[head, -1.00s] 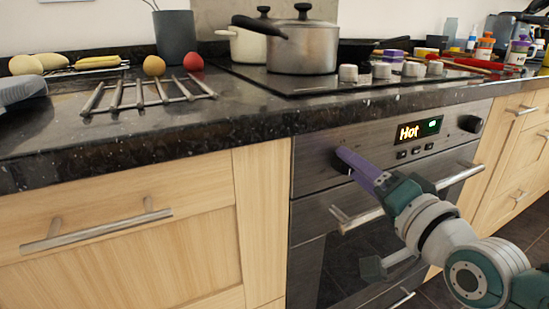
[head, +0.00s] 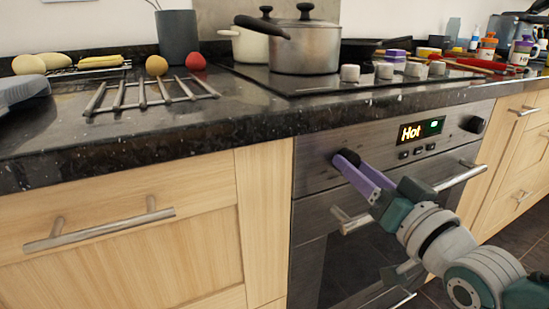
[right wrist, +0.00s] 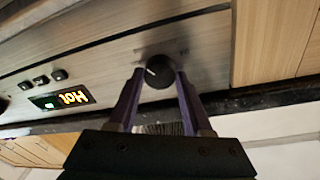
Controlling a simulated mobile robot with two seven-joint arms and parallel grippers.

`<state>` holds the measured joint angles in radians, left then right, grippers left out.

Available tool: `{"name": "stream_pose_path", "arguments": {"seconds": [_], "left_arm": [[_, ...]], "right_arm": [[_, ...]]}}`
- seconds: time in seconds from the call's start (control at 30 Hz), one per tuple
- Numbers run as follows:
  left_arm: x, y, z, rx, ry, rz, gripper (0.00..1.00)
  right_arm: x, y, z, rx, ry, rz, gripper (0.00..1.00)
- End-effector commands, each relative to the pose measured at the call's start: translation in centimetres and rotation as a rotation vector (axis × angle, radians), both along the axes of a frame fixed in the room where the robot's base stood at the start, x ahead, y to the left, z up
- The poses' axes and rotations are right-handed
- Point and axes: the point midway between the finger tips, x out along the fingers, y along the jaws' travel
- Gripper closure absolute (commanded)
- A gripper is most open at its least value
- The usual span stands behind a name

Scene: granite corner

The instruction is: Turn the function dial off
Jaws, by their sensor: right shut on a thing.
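The oven's black left dial (head: 346,157), seemingly the function dial, sits on the steel control panel left of the display. My right gripper (head: 350,162) reaches it from the lower right with its purple fingers. In the right wrist view the dial (right wrist: 158,72) lies between the two fingertips, and the gripper is shut on it. A white pointer line shows on the dial face. The markings around it are too small to read. My left gripper is not in view.
The lit display (head: 421,131) reads "Hot", with small buttons below it. Another black knob (head: 474,124) is at the panel's right. The oven handle (head: 460,177) runs below my right gripper. A steel pot (head: 303,48) stands on the hob above.

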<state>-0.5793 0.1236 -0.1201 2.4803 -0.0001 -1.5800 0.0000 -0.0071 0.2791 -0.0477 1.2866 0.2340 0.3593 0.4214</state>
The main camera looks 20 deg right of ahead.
Motion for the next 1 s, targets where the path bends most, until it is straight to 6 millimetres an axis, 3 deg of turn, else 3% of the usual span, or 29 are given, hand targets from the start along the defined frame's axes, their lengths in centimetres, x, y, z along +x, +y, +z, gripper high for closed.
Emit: {"name": "stream_pose_path", "arguments": {"seconds": [1.0], "left_arm": [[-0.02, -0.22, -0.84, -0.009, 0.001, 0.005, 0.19]], "right_arm": [[0.03, -0.13, -0.16, -0.964, -0.077, -0.001, 1.00]]}}
